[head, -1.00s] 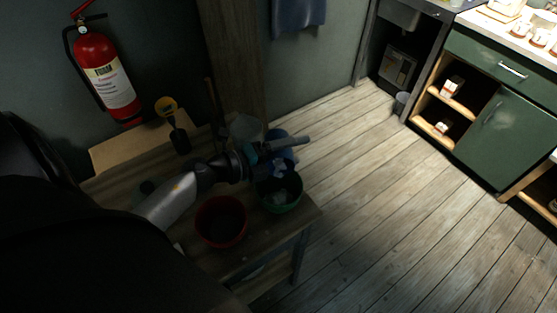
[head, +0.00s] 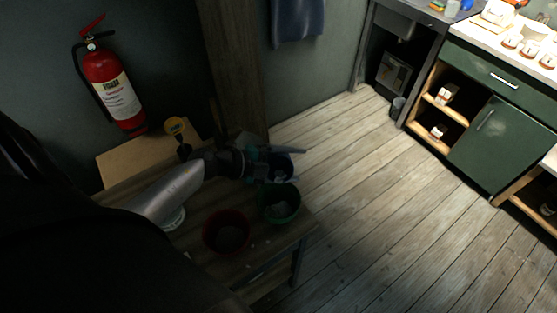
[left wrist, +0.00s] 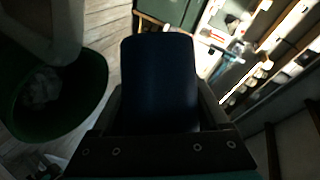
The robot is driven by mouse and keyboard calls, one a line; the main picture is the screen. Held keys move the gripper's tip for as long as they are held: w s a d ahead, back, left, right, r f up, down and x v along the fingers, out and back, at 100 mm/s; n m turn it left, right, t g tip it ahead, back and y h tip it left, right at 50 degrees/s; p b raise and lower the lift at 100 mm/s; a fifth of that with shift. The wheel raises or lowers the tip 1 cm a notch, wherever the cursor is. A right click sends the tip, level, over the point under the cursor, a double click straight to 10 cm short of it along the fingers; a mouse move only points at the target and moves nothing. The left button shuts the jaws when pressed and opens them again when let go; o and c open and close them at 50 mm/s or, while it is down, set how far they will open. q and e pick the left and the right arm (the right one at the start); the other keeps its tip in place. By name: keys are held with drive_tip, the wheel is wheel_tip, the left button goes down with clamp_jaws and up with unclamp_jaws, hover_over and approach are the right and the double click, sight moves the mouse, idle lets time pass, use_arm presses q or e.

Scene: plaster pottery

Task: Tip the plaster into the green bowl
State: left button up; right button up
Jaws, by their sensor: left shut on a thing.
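The green bowl (head: 292,214) stands near the right corner of the wooden table, with pale lumpy matter (head: 279,208) inside. It also shows tilted at the left of the left wrist view (left wrist: 92,88), with whitish lumps in it. My left gripper (head: 275,164) is just behind and above the bowl in the head view, shut on a dark blue container (left wrist: 160,80). The container fills the middle of the left wrist view; in the head view the gripper partly hides it (head: 287,170). I cannot see what is inside it. My right gripper is not in view.
A red bowl (head: 226,232) stands left of the green bowl. Small pale specks lie on the table near the bowls. A fire extinguisher (head: 112,85) hangs on the wall at the left. Green cabinets (head: 505,140) stand far right, beyond open plank floor.

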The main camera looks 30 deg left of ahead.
use_arm(q)
drive_tip(key=w+a+r+n+g+h, duration=0.3)
drive_tip(key=n+g+h, duration=0.1)
drive_tip(key=n, duration=0.3)
drive_tip(key=shift+w+r+n+g+p, duration=0.25)
drive_tip(key=shift+r+n+g+p, duration=0.2)
drive_tip(key=shift+g, duration=0.25)
idle(0.4)
drive_tip(key=shift+a, duration=0.1)
